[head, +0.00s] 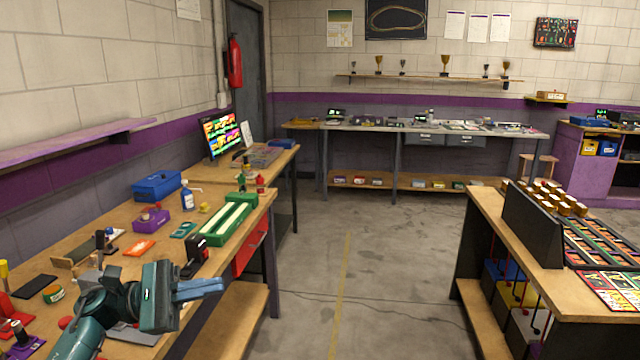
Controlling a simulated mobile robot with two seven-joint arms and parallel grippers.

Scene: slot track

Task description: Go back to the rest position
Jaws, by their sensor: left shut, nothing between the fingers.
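My left gripper (200,289) is in the lower left of the head view, shut and empty. Its fingers point right, past the front edge of the wooden workbench (137,243). The left arm comes in from the bottom left, over the near part of the bench. My right gripper is not in the view.
The bench holds a green tray (228,222), a blue box (157,186), a blue bottle (186,195) and small tools. Another table (484,208) with a dark upright panel (531,226) stands at right. The grey floor (375,270) between them is clear.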

